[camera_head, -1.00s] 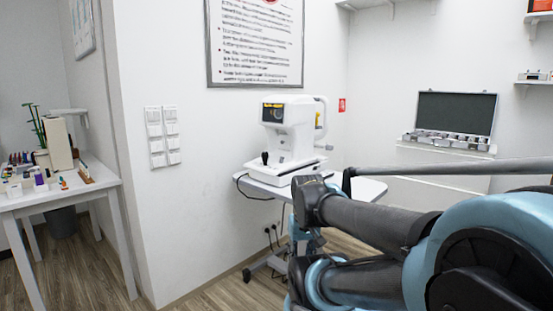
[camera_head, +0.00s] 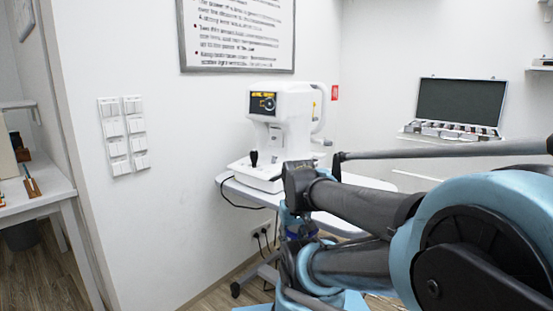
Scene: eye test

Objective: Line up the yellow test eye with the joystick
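A white eye-test machine (camera_head: 283,130) stands on a pale table ahead. Its small dark screen (camera_head: 263,104) shows yellow text and a round mark. A black joystick (camera_head: 254,158) stands upright on the machine's base, below the screen at the left. A small yellow patch shows on the machine's right side; I cannot tell whether it is the test eye. My arm, dark grey and blue, fills the lower right and overlaps the table in the picture. I cannot make out my gripper or its fingertips.
The machine's pale table (camera_head: 233,188) stands by the wall, with a cable hanging below. White wall switches (camera_head: 123,137) are on the left. A white side table (camera_head: 38,192) stands at far left. An open dark case (camera_head: 459,107) sits on a shelf at right. A grey rod crosses above my arm.

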